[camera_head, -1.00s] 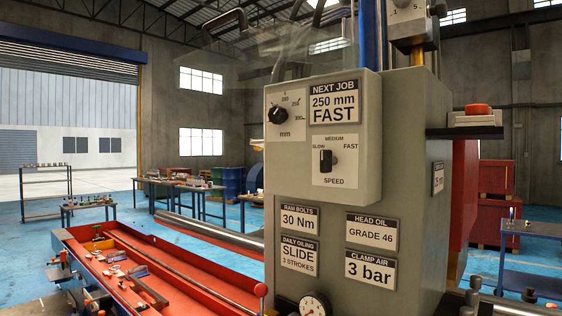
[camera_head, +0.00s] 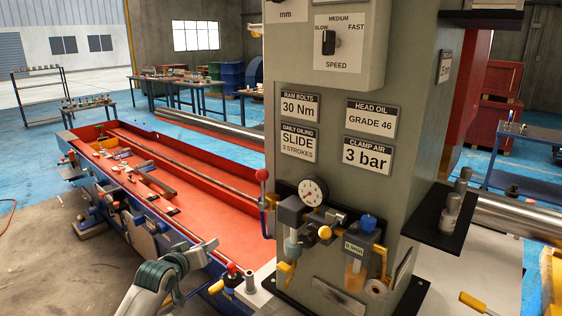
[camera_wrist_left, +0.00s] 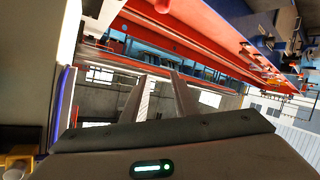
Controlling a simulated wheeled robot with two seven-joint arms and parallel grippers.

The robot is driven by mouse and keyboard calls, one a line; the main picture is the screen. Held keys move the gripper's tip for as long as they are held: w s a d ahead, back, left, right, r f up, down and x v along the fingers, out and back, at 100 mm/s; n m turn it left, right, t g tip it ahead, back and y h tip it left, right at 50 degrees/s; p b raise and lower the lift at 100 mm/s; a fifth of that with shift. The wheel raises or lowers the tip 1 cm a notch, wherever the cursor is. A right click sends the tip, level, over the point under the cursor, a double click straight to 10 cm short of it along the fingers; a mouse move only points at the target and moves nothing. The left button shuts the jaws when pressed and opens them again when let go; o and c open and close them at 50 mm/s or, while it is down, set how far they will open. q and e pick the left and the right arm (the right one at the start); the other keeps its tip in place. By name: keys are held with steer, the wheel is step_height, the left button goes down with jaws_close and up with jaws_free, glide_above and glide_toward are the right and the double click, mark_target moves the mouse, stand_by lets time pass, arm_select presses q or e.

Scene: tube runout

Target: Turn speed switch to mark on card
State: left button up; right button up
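The speed switch (camera_head: 328,42) is a black knob on a white plate marked SLOW, MEDIUM and FAST, on the grey machine column near the top of the head view. The knob stands roughly upright; its exact mark is hard to tell. The job card is cut off above the head view; a second earlier it read 250 mm FAST. My left gripper (camera_head: 197,254) is at the lower left, well below and left of the switch, touching nothing I can make out. In the left wrist view its two fingers (camera_wrist_left: 160,88) stand apart with nothing between them. My right gripper is not in view.
Below the switch, a pressure gauge (camera_head: 313,190), valves and an oil bowl (camera_head: 355,275) stick out from the column. A red-lined machine bed (camera_head: 215,200) with loose tools runs left. A red-knobbed lever (camera_head: 262,175) stands beside the column. The switch's front is clear.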

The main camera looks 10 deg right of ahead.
arm_select(q)
steer(key=s+d+r+m+t+h, duration=0.1)
steer(key=s+d+r+m+h, duration=0.3)
steer(key=r, duration=1.3)
steer(key=s+d+r+n+h, duration=0.1)
steer(key=s+d+r, duration=0.3)
steer(key=r, duration=1.4)
steer(key=s+d+r+m+h+p, duration=0.1)
steer(key=s+d+r+m+h, duration=0.3)
steer(key=s+r, duration=0.7)
steer(key=m+g, duration=0.2)
steer(key=m, duration=0.1)
glide_toward(325, 43)
steer(key=shift+s+a+r+y+p, duration=0.15)
steer(key=shift+a+r+y+p, duration=0.05)
steer(key=shift+r+y+p, duration=0.2)
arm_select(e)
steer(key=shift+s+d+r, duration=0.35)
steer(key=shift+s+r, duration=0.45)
arm_select(q)
steer(key=shift+d, duration=0.1)
